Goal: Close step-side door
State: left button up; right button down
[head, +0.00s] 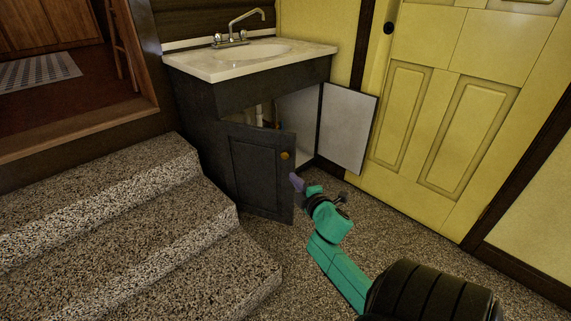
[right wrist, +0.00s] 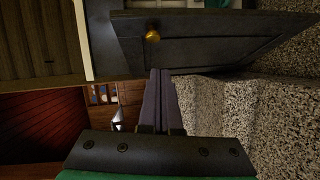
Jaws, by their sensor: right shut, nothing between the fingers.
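The step-side door (head: 258,172) is the dark grey left door of the sink cabinet (head: 195,110), beside the stone steps. It stands partly open, with a round golden knob (head: 285,156) near its free edge. In the right wrist view the door (right wrist: 215,38) and knob (right wrist: 153,36) show at the top. My right gripper (head: 296,181) is shut and empty, its purple-grey fingers near the door's free edge, just below the knob. The shut fingertips (right wrist: 160,74) point at the door in the right wrist view. I cannot tell whether they touch it. My left gripper is not in view.
The other cabinet door (head: 347,128) stands wide open at the right, its pale inner face showing, near the yellow door (head: 440,110). Speckled steps (head: 130,225) fill the left. Speckled floor lies free in front of the cabinet. A white sink top (head: 215,66) is above.

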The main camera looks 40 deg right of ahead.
notch_tip(320, 180, up, 4)
jog(key=n+t, duration=0.1)
jog(key=b, duration=0.3)
send_near(281, 140)
jog(key=w+a, duration=0.2)
jog(key=w, duration=0.1)
jog(key=d, duration=0.1)
jog(key=w+d+b, duration=0.1)
jog(key=w+d, duration=0.1)
jog(key=shift+w+d+f+h, duration=0.1)
jog(key=shift+f+h, duration=0.2)
jog(key=shift+f, duration=0.05)
jog(key=shift+w+d+t, duration=0.15)
jog(key=shift+d+t, duration=0.15)
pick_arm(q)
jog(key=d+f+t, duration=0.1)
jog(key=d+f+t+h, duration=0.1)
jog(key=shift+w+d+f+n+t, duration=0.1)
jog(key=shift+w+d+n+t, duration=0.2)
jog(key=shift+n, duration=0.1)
pick_arm(e)
jog(key=shift+r, duration=0.1)
